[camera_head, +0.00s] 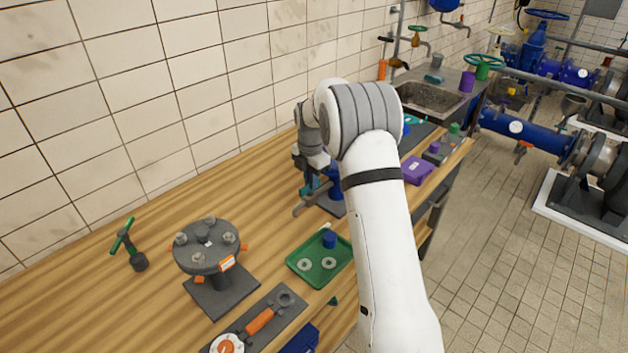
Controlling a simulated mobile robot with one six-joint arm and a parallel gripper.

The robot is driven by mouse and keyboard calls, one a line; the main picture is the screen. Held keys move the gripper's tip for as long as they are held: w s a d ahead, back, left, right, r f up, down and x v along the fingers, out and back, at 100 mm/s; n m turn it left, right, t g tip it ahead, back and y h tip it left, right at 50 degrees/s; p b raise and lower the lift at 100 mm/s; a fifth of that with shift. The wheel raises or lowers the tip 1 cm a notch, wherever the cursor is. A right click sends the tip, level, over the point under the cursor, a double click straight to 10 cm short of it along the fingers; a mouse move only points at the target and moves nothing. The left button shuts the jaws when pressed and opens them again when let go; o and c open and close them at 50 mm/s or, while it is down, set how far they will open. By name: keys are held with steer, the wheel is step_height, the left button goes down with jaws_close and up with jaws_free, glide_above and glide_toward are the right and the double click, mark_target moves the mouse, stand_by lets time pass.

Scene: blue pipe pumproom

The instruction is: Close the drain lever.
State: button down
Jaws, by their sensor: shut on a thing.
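A blue fitting (336,190) stands on a dark base plate on the wooden bench, partly behind my arm. A grey-brown bar (311,203) sticks out low on its left side; I cannot tell for sure whether it is the drain lever. My gripper (307,186) points down at the left side of this fitting, shut on a part of it that looks like the drain lever. The fingertips are small and dark here, and the exact contact is hard to see. My arm hides the fitting's right side.
A flanged grey stand (207,250), a green tray (305,270) with washers and a blue cap, and a wrench board (290,312) lie nearer on the bench (100,300). A purple box (417,170) and a sink (430,97) are farther back. The tiled wall borders the bench.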

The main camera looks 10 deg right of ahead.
steer(key=m+b, duration=0.1)
steer(key=m, duration=0.3)
steer(key=shift+a, duration=0.2)
steer(key=m+b, duration=0.1)
steer(key=m, duration=0.3)
steer(key=shift+m+b, duration=0.3)
steer(key=m, duration=0.4)
steer(key=shift+r+m+b, duration=0.1)
steer(key=shift+m+b, duration=0.2)
steer(key=shift+b, duration=0.05)
steer(key=shift+r+m, duration=0.1)
steer(key=shift+m, duration=1.8)
steer(key=c, duration=1.7)
jaws_free()
steer(key=shift+w, duration=0.1)
steer(key=shift+o, duration=1.1)
